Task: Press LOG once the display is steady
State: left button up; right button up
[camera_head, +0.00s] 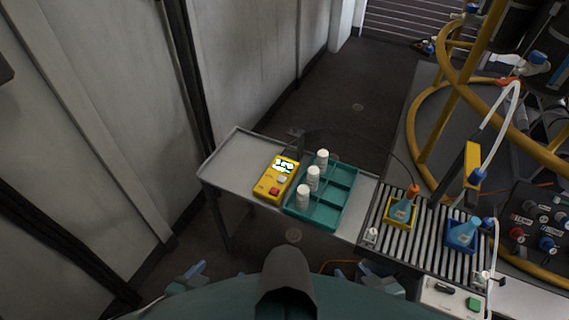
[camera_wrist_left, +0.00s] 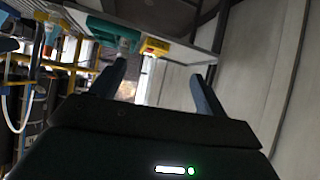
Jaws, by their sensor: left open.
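A yellow handheld meter (camera_head: 264,189) lies on the left part of the grey side table. Its lit display (camera_head: 284,164) shows dark digits too small to read. Below the display are a pale button (camera_head: 281,179) and a red button (camera_head: 274,191); I cannot read their labels. My left gripper (camera_head: 188,275) is low at the bottom left, apart from the meter and nearer to me. In the left wrist view it is open and empty (camera_wrist_left: 158,88), with the meter (camera_wrist_left: 155,46) beyond its fingers. My right gripper (camera_head: 368,277) is at the bottom, right of centre, its fingers unclear.
A teal tray (camera_head: 324,219) with several white bottles stands right of the meter. A roller conveyor (camera_head: 424,238) carries flasks in a yellow holder (camera_head: 401,223) and a blue holder (camera_head: 463,244). Yellow tube framing rises at the right. The table's left end (camera_head: 232,158) is bare.

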pick_arm(q)
jog(key=shift+c, duration=0.2)
dwell(0.5)
grip_shut()
dwell(0.6)
dwell(0.9)
